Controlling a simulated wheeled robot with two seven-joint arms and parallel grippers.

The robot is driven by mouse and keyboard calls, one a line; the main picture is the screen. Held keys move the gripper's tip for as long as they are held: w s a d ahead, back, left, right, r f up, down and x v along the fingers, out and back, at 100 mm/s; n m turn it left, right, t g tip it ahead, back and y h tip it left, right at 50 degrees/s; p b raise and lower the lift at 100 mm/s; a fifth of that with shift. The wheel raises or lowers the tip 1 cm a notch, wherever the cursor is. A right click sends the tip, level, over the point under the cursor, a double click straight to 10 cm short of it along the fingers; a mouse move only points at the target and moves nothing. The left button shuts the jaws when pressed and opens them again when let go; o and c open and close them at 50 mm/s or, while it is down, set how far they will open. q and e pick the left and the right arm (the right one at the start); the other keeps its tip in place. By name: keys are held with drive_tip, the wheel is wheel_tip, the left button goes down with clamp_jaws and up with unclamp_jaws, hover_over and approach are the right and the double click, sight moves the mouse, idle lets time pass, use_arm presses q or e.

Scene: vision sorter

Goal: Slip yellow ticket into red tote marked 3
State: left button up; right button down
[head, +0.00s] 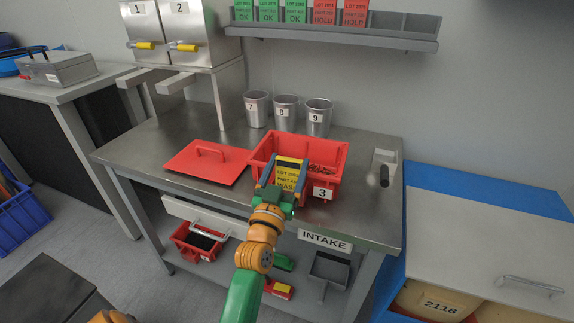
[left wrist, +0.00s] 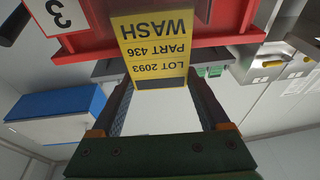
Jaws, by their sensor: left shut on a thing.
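The yellow ticket (head: 289,173), printed LOT 2093, PART 436, WASH, is held in my left gripper (head: 284,178). In the left wrist view the ticket (left wrist: 157,45) shows upside down between the two fingers (left wrist: 163,102). The red tote marked 3 (head: 335,165) stands open on the steel table, with dark bits inside. In the head view the ticket overlaps the tote's front left part; in the left wrist view it stands in front of the red wall (left wrist: 100,40). Whether it touches the tote I cannot tell. My right gripper is not in view.
A red lid with a handle (head: 205,162) lies left of the tote. Metal cups marked 7 (head: 256,108), 8 (head: 286,113) and 9 (head: 318,118) stand behind it. A grey shelf (head: 390,38) with green and red tickets hangs above. The steel table (head: 350,220) is clear at the right front.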

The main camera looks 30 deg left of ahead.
use_arm(q)
drive_tip(key=shift+f+b, duration=0.6)
drive_tip(key=shift+f, duration=0.4)
idle(1.2)
drive_tip(key=o, duration=1)
drive_tip(key=shift+r, duration=0.1)
wheel_tip(320, 180, up, 8)
drive_tip(key=p, duration=0.8)
idle(0.4)
